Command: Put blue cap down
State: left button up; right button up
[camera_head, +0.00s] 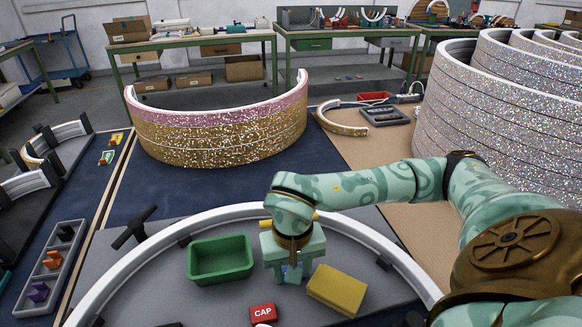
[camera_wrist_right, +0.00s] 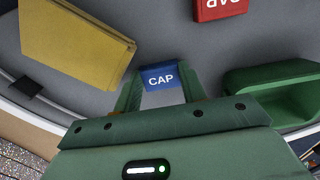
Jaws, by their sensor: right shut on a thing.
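The blue cap (camera_wrist_right: 159,77), a small block lettered CAP, sits between the fingertips of my right gripper (camera_wrist_right: 158,88) in the right wrist view. The gripper is shut on it. In the head view my right gripper (camera_head: 291,273) points down over the grey board, between the green bin and the yellow block, and hides most of the cap. I cannot tell whether the cap touches the board. A red cap (camera_head: 263,314) lies on the board near the front edge of the picture; it also shows in the right wrist view (camera_wrist_right: 222,9). My left gripper is out of view.
An open green bin (camera_head: 220,276) stands left of my right gripper and a yellow block (camera_head: 338,289) lies right of it. A white curved strip (camera_head: 378,243) arches around them. A grey tray (camera_head: 48,267) with several coloured pieces is at the left. A glittery arc (camera_head: 217,136) stands behind.

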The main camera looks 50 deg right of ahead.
jog(key=shift+f, duration=0.15)
jog(key=o, duration=1)
